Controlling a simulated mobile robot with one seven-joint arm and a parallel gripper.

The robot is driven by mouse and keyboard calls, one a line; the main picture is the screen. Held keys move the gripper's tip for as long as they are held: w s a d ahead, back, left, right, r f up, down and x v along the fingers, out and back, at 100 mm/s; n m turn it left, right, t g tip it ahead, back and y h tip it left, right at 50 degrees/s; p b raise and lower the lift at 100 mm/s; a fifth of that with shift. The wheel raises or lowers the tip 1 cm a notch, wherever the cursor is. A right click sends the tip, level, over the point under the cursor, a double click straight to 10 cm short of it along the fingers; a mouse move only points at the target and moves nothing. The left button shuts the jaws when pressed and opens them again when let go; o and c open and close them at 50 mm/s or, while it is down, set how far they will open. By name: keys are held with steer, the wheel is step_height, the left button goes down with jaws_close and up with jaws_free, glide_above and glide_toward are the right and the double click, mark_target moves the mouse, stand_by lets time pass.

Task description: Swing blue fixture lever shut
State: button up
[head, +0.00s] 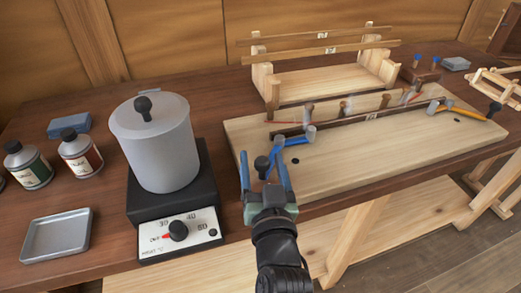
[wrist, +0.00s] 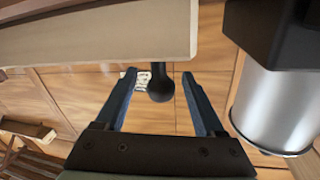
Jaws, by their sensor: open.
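The blue fixture lever (head: 290,142) sits at the left end of the pale wooden fixture board (head: 400,148). Its arm runs from a grey pivot down and left to a black ball knob (head: 261,163) near the board's left end. My gripper (head: 262,154) is open, with one blue finger on each side of the knob. In the wrist view the knob (wrist: 160,88) shows between the spread fingers of my gripper (wrist: 159,75), with gaps on both sides. The knob partly hides a small label behind it. The blue arm is not clear in the wrist view.
A lidded grey pot (head: 160,150) on a black hotplate (head: 178,220) stands close left of my gripper. An orange lever (head: 462,111) is at the board's right end. A dark strip (head: 345,130) lies along the board. A wooden rack (head: 320,80) stands behind.

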steer(key=shift+w+a, duration=0.15)
steer(key=shift+w, duration=0.55)
steer(key=shift+w+a, duration=0.1)
steer(key=shift+w, duration=0.6)
jaws_close()
stand_by(0.5)
